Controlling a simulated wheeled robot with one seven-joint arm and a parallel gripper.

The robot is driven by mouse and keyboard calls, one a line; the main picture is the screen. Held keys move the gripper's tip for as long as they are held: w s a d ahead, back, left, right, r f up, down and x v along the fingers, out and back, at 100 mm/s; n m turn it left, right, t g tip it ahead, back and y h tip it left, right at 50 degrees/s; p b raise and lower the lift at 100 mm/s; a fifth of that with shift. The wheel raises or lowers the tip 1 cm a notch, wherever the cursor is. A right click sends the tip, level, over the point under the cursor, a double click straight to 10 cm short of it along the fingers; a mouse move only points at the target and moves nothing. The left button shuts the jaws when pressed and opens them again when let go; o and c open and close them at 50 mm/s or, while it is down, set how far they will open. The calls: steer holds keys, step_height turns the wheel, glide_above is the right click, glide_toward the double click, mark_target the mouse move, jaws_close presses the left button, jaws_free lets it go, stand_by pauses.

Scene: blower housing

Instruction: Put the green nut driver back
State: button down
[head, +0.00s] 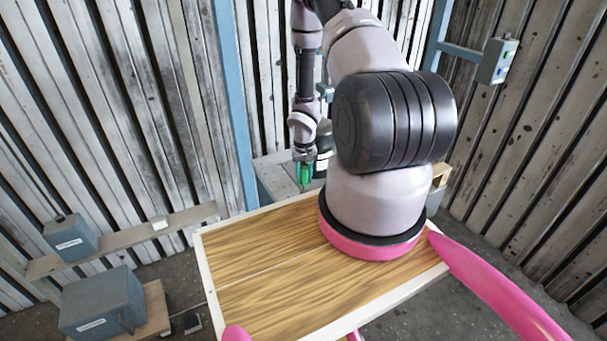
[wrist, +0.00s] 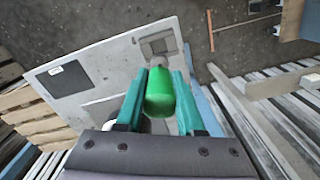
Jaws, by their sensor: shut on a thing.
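The green nut driver (wrist: 160,95) is between the two teal fingers of my gripper (wrist: 160,88) in the wrist view, and the gripper is shut on its green handle. In the head view my gripper (head: 304,172) is beyond the wooden table, above a grey surface, with green showing between the fingers. A grey board (wrist: 95,72) lies below the gripper in the wrist view, with a grey fitting (wrist: 158,44) just past the handle. I cannot tell whether the driver touches the fitting.
A dark rectangular patch (wrist: 63,80) is on the board's left part. Wooden slats (wrist: 38,120) lie left of the board. A wooden table (head: 270,255) stands in front in the head view. Grey boxes (head: 103,300) are at the lower left, and corrugated walls surround the place.

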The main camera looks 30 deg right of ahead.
mark_target(304, 191)
steer(key=shift+d+f, duration=0.1)
steer(key=shift+f, duration=3.35)
steer(key=shift+f, duration=0.2)
steer(key=shift+f, duration=1)
steer(key=shift+f, duration=1.1)
